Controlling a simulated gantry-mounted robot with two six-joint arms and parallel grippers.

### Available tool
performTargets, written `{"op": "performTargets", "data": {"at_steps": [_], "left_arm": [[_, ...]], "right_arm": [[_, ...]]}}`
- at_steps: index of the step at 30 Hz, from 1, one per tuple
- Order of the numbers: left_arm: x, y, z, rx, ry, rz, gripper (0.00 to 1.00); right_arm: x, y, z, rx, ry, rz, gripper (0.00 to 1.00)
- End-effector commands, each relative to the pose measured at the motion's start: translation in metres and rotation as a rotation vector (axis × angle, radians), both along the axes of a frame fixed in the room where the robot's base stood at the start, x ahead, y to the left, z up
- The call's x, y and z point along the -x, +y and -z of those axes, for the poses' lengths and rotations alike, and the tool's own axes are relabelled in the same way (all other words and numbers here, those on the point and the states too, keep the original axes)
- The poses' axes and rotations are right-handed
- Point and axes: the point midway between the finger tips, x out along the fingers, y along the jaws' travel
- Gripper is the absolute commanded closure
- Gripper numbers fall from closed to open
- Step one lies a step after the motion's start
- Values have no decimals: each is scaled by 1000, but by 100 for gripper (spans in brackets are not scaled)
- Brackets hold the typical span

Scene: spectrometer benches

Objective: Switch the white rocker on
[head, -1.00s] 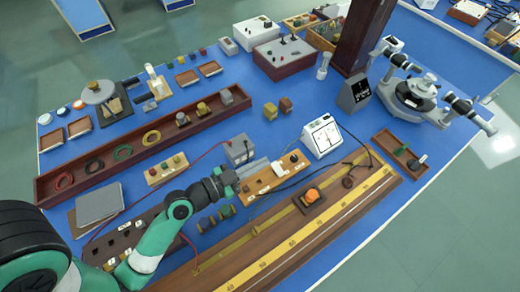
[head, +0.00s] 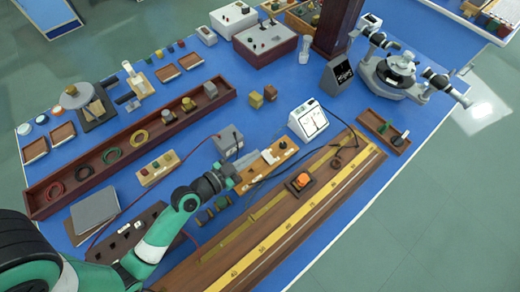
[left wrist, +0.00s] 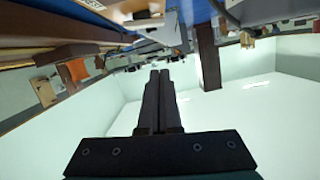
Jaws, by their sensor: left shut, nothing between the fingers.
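A wooden switch board (head: 254,180) lies in the middle of the blue table in the head view. My left gripper (head: 238,176) is shut and empty at the near left end of the board, apart from the white part. In the left wrist view the closed black fingers (left wrist: 159,75) point forward, with nothing between them. My right gripper is not in view.
A grey box (head: 228,142) stands just behind the gripper, and a white meter (head: 308,122) stands right of the board. Dark cables run past the board's right side. An orange knob (head: 302,181) sits on the long wooden scale (head: 265,240) in front.

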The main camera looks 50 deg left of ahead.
Motion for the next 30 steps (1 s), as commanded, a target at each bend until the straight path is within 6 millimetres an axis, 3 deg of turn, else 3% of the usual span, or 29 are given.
{"op": "performTargets", "data": {"at_steps": [5,7,12,25,30], "left_arm": [[-39,1,8,0,-3,2,100],[-38,3,30,2,3,-1,100],[-37,7,47,1,1,-3,100],[-37,7,50,4,0,-2,100],[-37,10,66,110,-3,-4,100]], "right_arm": [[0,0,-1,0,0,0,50],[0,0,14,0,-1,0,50],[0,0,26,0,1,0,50],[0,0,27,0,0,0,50],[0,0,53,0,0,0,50]]}}
